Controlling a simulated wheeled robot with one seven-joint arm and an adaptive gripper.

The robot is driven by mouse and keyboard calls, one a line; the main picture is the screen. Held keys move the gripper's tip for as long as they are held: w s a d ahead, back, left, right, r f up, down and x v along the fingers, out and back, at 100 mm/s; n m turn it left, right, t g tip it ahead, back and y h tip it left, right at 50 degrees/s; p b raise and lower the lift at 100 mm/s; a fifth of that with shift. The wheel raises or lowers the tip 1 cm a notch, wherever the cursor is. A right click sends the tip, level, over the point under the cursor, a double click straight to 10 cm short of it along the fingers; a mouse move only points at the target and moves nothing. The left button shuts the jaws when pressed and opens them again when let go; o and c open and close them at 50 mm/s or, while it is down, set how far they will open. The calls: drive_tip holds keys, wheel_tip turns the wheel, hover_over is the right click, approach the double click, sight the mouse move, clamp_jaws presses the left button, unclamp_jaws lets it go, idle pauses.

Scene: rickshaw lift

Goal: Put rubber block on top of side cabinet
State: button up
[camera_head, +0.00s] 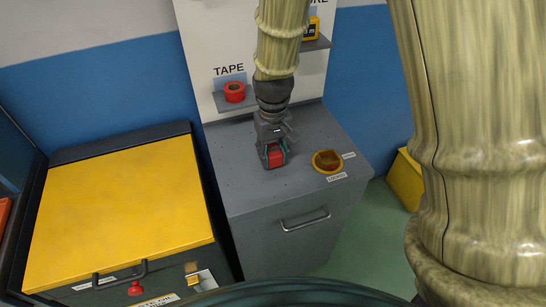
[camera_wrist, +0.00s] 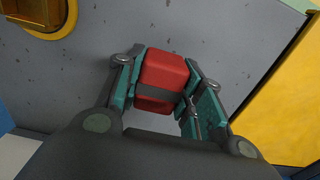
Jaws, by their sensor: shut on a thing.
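The rubber block is red with a dark band (camera_wrist: 163,72). It is held between the two teal-padded fingers of my gripper (camera_wrist: 160,95). In the head view, the block (camera_head: 275,157) and my gripper (camera_head: 272,150) are over the grey top of the side cabinet (camera_head: 235,180). Its top shows behind the block in the wrist view too. I cannot tell whether the block touches the cabinet top or is slightly above it.
A red tape roll (camera_head: 234,92) sits on a small shelf at the back panel. A yellow-topped unit (camera_head: 125,205) stands to the left. Bare cabinet top surrounds the block.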

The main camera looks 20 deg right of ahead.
sight(273, 150)
drive_tip(key=shift+f, duration=1.15)
drive_tip(key=shift+f, duration=0.15)
drive_tip(key=o, duration=1.1)
drive_tip(key=shift+r+b, duration=0.75)
drive_tip(key=shift+r, duration=5.4)
